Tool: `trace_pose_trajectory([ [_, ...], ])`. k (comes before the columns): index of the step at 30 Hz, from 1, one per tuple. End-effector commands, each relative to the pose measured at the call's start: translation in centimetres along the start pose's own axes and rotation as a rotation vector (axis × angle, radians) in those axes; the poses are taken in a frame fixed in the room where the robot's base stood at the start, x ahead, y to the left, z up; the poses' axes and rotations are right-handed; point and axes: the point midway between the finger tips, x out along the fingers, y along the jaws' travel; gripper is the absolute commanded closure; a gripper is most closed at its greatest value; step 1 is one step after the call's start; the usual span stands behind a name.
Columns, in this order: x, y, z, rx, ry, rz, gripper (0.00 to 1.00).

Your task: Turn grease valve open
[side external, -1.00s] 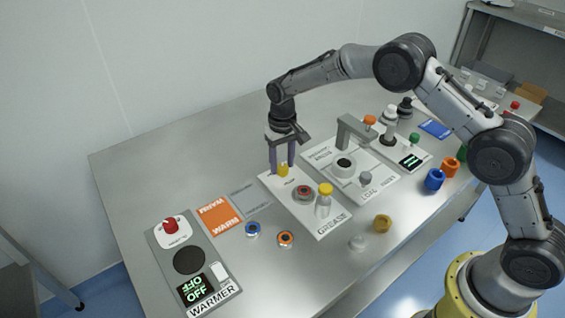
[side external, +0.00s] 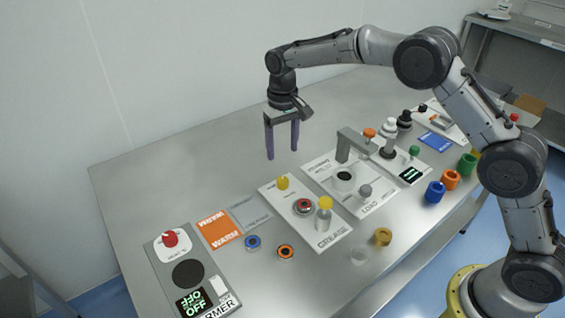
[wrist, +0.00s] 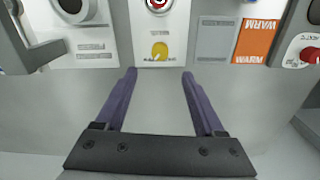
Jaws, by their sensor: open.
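The grease station is a white panel (side external: 268,191) labelled GREASE. A yellow knob (side external: 283,183), which looks like the grease valve, sits at its far end. In the wrist view the yellow knob (wrist: 159,50) is beyond my fingertips, roughly centred between them, with small print below it. Which setting it points to is too small to read. My gripper (side external: 282,154) is open and empty, raised above and apart from the knob. In the wrist view its two purple fingers (wrist: 158,74) are spread wide with bare table between them.
A round red-centred part (side external: 303,206) and a yellow-capped bottle (side external: 325,215) stand on the same panel. A grey post with an arm (side external: 344,148) rises on the neighbouring panel. The warmer (side external: 187,273) is at front left. The table behind the grease panel is clear.

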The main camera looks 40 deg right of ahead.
Motion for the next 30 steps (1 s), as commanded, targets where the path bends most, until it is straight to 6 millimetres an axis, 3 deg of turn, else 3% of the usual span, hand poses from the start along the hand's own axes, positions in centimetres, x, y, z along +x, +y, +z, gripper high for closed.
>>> trace_pose_trajectory([
  [6,-2.9,0.0,0.0,0.000,0.002,-0.001,0.29],
  [20,-3.7,0.1,0.0,0.002,0.000,0.000,0.29],
  [22,-4.5,0.3,-0.1,0.007,0.016,-0.005,0.29],
  [26,-9.2,1.2,0.0,0.022,0.094,-0.026,0.29],
  [30,-15.5,3.3,3.0,0.045,0.173,-0.045,0.29],
])
